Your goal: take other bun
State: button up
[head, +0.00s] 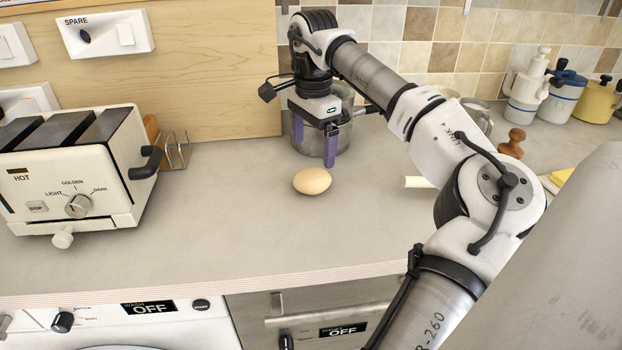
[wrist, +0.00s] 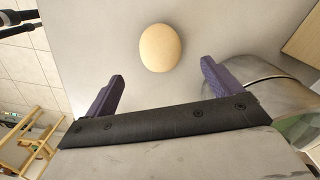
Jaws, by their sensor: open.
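A pale tan, rounded bun (head: 312,181) lies on the grey counter in the middle of the head view. It also shows in the wrist view (wrist: 160,48), ahead of the gap between the fingers. My gripper (head: 314,148) has two purple fingers, spread apart with nothing between them. It hangs above the counter, just behind the bun and apart from it. In the wrist view, the fingers (wrist: 160,82) stand left and right of the bun's line. I see only one bun.
A metal pot (head: 343,135) stands right behind my gripper. A white toaster (head: 75,175) and a wire rack (head: 177,150) are at left. A wooden knob-shaped item (head: 512,143) and canisters (head: 527,90) stand at right. The counter in front of the bun is clear to its edge.

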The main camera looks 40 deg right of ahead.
aim_at(312, 172)
jog(key=shift+f+p, duration=0.75)
jog(key=shift+f, duration=3.15)
jog(key=c, duration=1.1)
